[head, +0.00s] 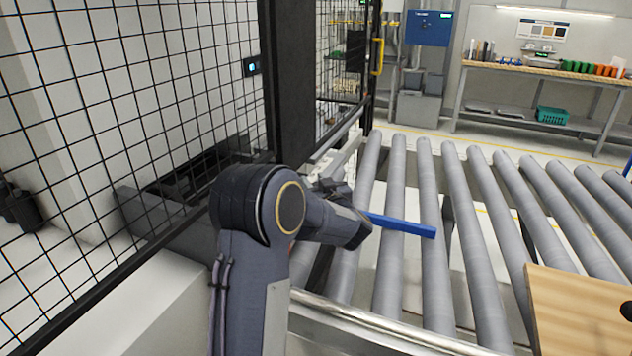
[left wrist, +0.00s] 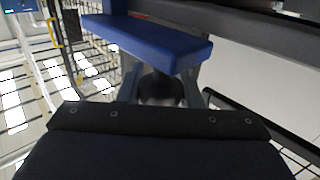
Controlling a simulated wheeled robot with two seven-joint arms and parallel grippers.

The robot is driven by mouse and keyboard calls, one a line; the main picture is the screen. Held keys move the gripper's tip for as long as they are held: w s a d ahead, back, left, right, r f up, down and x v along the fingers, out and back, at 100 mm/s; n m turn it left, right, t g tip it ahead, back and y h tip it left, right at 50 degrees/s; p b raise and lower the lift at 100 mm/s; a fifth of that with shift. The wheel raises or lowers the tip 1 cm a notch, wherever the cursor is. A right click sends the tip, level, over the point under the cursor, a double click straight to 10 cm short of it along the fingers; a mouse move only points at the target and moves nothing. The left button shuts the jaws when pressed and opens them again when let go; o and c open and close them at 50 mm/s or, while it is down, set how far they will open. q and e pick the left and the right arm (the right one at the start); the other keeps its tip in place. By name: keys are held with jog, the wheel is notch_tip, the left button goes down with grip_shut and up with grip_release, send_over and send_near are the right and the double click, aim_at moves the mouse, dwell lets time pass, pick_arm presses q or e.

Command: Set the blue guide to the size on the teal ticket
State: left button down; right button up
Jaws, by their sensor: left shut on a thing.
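The blue guide (head: 402,225) is a long flat bar reaching out over the rollers, just beyond the end of my left arm. In the left wrist view the blue guide (left wrist: 150,40) lies across the top, with a dark round knob (left wrist: 160,88) under it. My left gripper (left wrist: 160,95) is shut on this knob of the guide, with a finger on each side. In the head view my own wrist hides the fingers and the guide's near end. I cannot make out a teal ticket or a scale. My right gripper is not in view.
Grey conveyor rollers (head: 455,225) fill the middle and right. A wooden board (head: 575,310) lies at the lower right. A black mesh fence (head: 130,90) stands at the left, close to my arm. A workbench (head: 540,73) with small goods stands at the back right.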

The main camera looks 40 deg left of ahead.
pick_arm(q)
jog(key=c, duration=1)
grip_release()
jog(key=shift+c, duration=0.2)
jog(key=v, duration=0.8)
jog(key=shift+b, duration=0.45)
